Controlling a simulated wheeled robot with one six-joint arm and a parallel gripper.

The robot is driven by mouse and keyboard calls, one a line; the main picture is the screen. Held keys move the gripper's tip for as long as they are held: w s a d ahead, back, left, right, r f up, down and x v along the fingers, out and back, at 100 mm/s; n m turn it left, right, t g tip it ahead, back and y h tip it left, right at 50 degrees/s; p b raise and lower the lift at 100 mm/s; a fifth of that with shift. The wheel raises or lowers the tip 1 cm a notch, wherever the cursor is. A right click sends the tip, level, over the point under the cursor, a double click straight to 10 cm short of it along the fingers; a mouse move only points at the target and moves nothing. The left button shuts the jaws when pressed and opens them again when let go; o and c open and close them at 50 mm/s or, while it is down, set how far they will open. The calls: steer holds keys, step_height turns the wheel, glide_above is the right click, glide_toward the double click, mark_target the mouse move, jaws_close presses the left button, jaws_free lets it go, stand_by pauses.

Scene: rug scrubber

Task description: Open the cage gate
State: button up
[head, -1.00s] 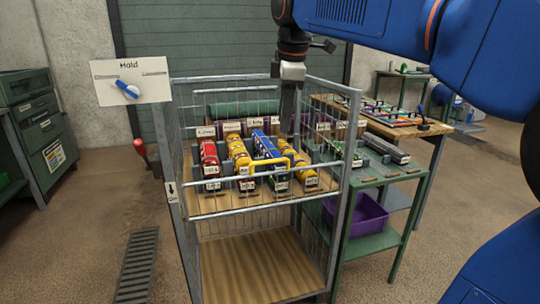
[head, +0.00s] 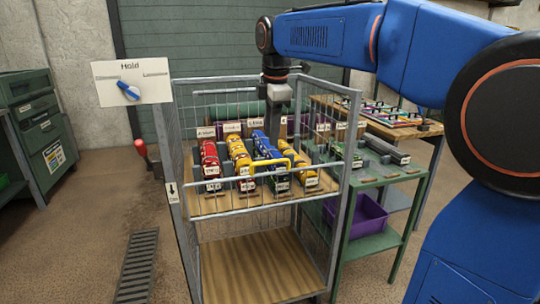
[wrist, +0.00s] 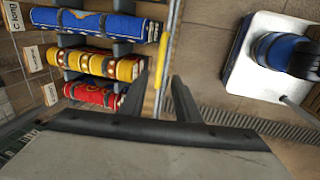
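The wire cage's front gate (head: 218,192) stands closed across the upper half of the cage front, with a yellow handle (head: 268,164) on its top. In the wrist view the yellow handle (wrist: 163,62) appears as a bar lined up with the gap between my fingers. My gripper (head: 272,128) points down over the cage in the head view. Its two fingers (wrist: 164,90) are apart in the wrist view, with nothing held. I cannot tell how far above the handle they are.
Several rolled rugs (head: 240,160) lie on the shelf behind the gate. A "Hold" sign with a blue knob (head: 128,90) and a red-handled lever (head: 141,148) are at the cage's left. A green table (head: 375,178) with a purple bin (head: 355,215) stands right. The floor in front is open.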

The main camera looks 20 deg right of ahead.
mark_target(270, 162)
steer(key=f, duration=0.2)
steer(key=w+f, duration=0.1)
steer(key=f, duration=0.5)
steer(key=shift+w, duration=0.3)
jaws_close()
